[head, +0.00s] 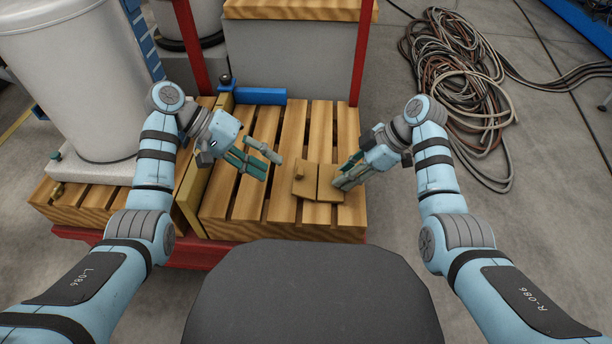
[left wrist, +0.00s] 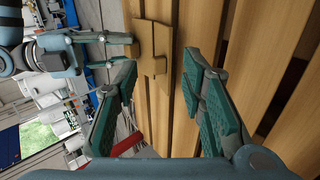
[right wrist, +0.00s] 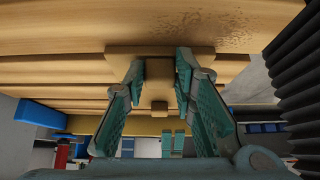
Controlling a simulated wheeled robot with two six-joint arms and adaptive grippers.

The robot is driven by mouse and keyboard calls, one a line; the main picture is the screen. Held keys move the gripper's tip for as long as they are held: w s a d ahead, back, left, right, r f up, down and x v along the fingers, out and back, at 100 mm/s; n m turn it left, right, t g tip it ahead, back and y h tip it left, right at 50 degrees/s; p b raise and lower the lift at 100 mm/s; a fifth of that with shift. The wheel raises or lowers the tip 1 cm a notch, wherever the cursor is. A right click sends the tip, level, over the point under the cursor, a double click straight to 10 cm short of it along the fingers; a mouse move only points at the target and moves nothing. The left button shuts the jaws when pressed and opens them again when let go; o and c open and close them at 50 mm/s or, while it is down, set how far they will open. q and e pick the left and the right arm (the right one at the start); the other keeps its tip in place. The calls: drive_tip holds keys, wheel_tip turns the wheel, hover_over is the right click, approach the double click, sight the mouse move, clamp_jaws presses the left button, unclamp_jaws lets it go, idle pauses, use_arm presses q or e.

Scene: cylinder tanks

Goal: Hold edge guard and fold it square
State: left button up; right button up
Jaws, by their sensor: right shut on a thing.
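The edge guard (head: 305,189) is a flat tan-brown piece with two panels, a dark seam between them and a small block on its left panel. It lies on the wooden slats at the front right of the pallet. My right gripper (head: 339,179) is shut on its right part; the right wrist view shows the guard (right wrist: 158,70) between the fingers. My left gripper (head: 271,168) is open and empty, above the slats to the left of the guard. In the left wrist view the guard (left wrist: 153,65) is beyond the open fingers, apart from them.
The slatted pallet (head: 245,205) has a red frame with red posts (head: 360,50). A blue bracket (head: 260,95) sits at its back. A white tank (head: 75,80) stands at the left. Coiled hoses (head: 450,65) lie on the floor at the right.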

sight(306, 187)
use_arm(q)
drive_tip(key=x, duration=0.7)
drive_tip(key=shift+d+f, duration=0.25)
drive_tip(key=shift+d, duration=0.05)
clamp_jaws()
drive_tip(key=shift+d+r+y, duration=0.4)
drive_tip(key=shift+r+y, duration=0.15)
drive_tip(key=shift+y, duration=0.65)
drive_tip(key=shift+d+r+y, duration=0.45)
drive_tip(key=shift+d+y, duration=0.15)
drive_tip(key=shift+y, duration=0.6)
drive_tip(key=shift+o, duration=0.4)
unclamp_jaws()
